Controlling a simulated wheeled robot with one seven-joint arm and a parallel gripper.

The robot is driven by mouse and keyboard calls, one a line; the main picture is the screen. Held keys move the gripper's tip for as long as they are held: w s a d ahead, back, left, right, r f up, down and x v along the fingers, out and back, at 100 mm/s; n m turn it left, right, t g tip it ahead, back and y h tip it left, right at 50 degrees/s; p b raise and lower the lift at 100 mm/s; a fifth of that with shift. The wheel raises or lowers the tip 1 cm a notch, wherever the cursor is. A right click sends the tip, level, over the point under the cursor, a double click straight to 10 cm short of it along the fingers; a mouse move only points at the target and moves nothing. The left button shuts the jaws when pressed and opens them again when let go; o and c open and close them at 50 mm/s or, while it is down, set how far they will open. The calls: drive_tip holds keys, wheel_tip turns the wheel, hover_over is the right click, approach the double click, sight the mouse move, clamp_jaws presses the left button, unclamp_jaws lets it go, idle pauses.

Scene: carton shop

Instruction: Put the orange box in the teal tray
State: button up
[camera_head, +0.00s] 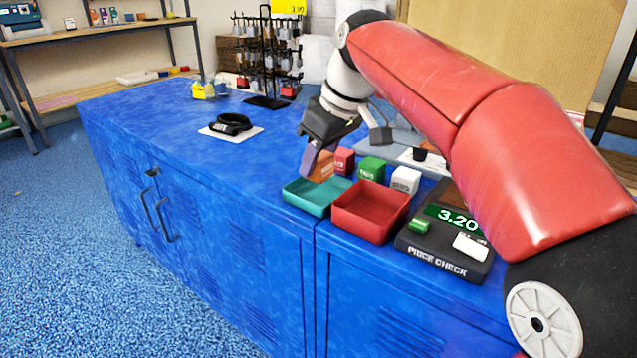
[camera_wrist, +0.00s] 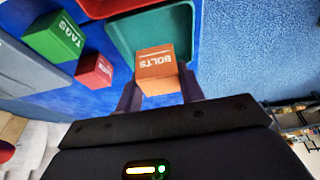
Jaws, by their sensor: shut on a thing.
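The orange box (camera_wrist: 158,72), printed "BOLTS", is held between the fingers of my gripper (camera_wrist: 158,98) in the wrist view. In the head view the orange box (camera_head: 322,166) shows partly behind a finger of my gripper (camera_head: 314,165). The teal tray (camera_head: 306,204) sits on the blue cabinet top, left of a red tray. The box is above the tray's back edge in the head view; its exact height is hard to tell. In the wrist view the teal tray (camera_wrist: 122,40) lies beyond the box and looks empty where visible.
The red tray (camera_head: 370,226) adjoins the teal tray. Red (camera_head: 344,160), green (camera_head: 372,168) and white (camera_head: 405,180) boxes stand behind the trays. A price-check scale (camera_head: 444,262) is at right. The blue top (camera_head: 240,165) left of the teal tray is clear.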

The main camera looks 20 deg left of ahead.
sight(319, 178)
drive_tip(key=shift+f+b, duration=0.45)
drive_tip(key=shift+f, duration=1.45)
drive_tip(key=shift+f, duration=0.15)
drive_tip(key=o, duration=1.2)
drive_tip(key=shift+c, duration=0.2)
drive_tip(key=shift+d+r, duration=0.1)
drive_tip(key=shift+r, duration=0.45)
drive_tip(key=p+v, duration=0.2)
drive_tip(key=v, duration=0.9)
drive_tip(key=shift+s+p, duration=0.15)
drive_tip(key=shift+p, duration=0.25)
drive_tip(key=shift+d, duration=0.15)
